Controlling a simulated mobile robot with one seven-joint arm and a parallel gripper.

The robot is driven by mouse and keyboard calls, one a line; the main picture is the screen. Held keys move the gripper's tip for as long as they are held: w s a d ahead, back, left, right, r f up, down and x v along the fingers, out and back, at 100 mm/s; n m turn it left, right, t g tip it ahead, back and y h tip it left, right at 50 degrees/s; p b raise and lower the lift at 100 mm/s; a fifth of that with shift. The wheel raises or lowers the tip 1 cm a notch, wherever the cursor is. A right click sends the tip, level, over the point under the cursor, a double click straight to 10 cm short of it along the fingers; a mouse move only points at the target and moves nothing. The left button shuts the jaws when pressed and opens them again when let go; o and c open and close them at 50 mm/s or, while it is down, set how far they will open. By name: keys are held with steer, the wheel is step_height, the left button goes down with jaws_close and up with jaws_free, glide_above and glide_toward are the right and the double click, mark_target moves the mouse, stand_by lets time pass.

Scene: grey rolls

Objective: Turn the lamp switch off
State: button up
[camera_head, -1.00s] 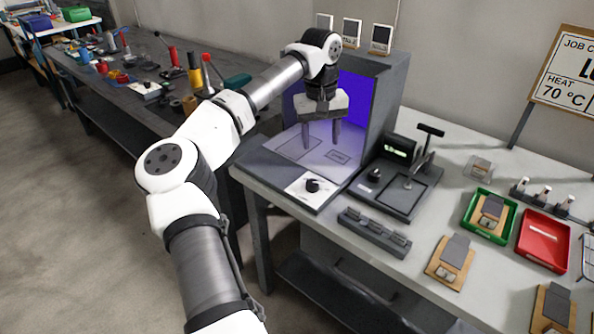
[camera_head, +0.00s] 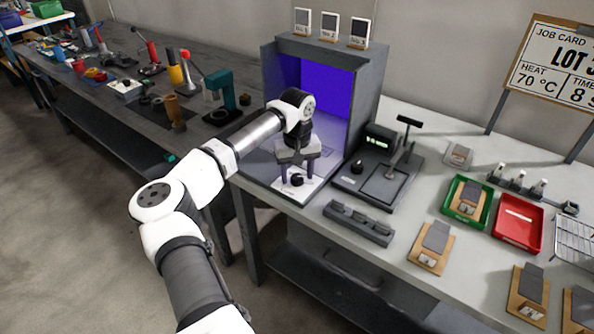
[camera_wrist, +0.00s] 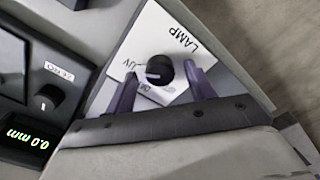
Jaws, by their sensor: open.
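The lamp switch is a round black knob (camera_head: 297,180) on a white plate (camera_head: 289,191) at the front of the lit booth. In the wrist view the knob (camera_wrist: 159,70) has a pale pointer mark, and the plate (camera_wrist: 160,32) reads "LAMP" and "UV"; other lettering is partly hidden. My gripper (camera_head: 297,171) is open just above the plate. In the wrist view my fingertips (camera_wrist: 161,84) lie on either side of the knob, and I cannot tell whether they touch it. The booth (camera_head: 366,88) glows violet inside.
A dark press device (camera_head: 378,178) with a display and its own knob stands right of the booth. A dark slotted block (camera_head: 357,222) lies in front. A green tray (camera_head: 467,202), a red tray (camera_head: 518,223) and wooden boards (camera_head: 430,248) lie further right.

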steer(key=shift+f, duration=0.15)
steer(key=c, duration=1)
steer(key=shift+o, duration=0.2)
